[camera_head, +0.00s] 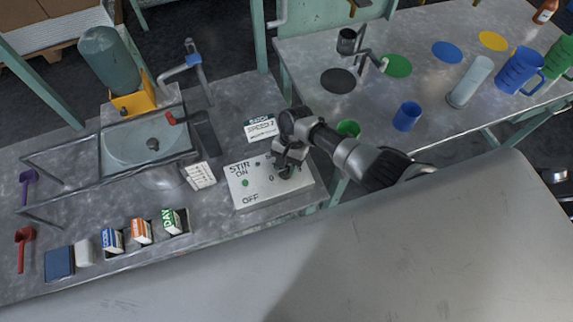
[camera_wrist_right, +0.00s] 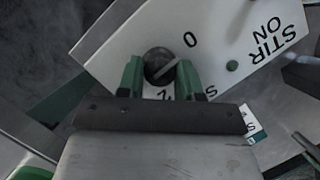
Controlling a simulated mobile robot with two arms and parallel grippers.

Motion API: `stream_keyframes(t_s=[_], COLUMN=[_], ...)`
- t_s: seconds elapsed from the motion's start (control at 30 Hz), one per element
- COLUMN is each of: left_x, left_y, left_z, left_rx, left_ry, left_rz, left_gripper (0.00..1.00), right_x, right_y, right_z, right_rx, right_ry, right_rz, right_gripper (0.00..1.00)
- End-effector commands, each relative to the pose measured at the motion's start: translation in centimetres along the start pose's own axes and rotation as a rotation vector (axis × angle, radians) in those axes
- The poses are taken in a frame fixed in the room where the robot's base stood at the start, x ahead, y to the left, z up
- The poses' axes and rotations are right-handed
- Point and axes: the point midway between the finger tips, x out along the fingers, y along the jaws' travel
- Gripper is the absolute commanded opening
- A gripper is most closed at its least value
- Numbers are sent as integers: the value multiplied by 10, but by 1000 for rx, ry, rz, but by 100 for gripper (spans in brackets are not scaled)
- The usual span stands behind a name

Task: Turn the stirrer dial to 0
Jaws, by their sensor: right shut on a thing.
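In the head view my right gripper (camera_head: 288,165) covers most of the dial. My left gripper is not in view.
A card reading SPEED 2 (camera_head: 261,129) stands behind the box. A sink-like basin (camera_head: 135,143) with a metal rail is to the left. Small cartons (camera_head: 141,231) stand in a tray at front left.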

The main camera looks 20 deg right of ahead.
Motion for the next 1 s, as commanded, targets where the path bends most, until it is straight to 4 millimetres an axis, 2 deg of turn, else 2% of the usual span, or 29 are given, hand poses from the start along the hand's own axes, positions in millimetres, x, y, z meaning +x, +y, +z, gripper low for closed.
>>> stream_keyframes(t_s=[0.43, 0.47, 0.6, 0.87, 1.0], left_x=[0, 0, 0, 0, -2], left_y=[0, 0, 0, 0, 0], left_z=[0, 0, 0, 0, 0], left_rx=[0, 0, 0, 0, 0], left_ry=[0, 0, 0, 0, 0], left_rz=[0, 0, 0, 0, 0], left_gripper=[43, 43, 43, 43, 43], right_x=[0, 0, 0, -1, -12], right_y=[0, 0, 0, 0, 0], right_z=[0, 0, 0, 0, 0], right_rx=[-11, -11, -10, -8, -8], right_ry=[0, 0, 0, 0, 2], right_rz=[4, 4, 4, 3, 0], right_gripper=[12, 40, 61, 61, 61])
